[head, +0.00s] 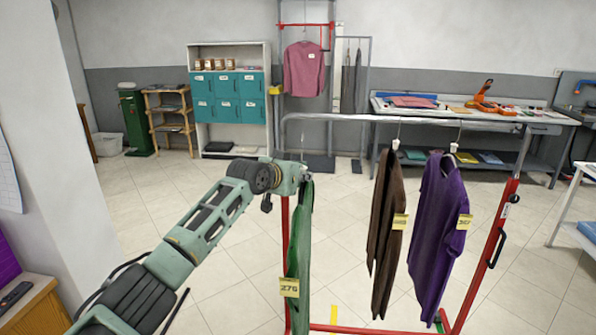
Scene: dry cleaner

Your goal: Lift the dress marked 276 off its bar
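The green dress (299,235) hangs edge-on near the left end of the rack's bar (345,117). Its yellow tag (289,287) reads 276. My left arm reaches in from the left, and my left gripper (303,177) is at the top of the dress, below the bar, by its hanger. The gripper's own body hides the fingers and most of the hanger, so I cannot tell whether they are closed on it. My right gripper is not in view.
A brown garment (384,235) and a purple shirt (438,235), both with yellow tags, hang further right on the same bar. The rack's red post (490,250) stands at the right. A pillar (50,150) is on the left. Open tiled floor lies behind the rack.

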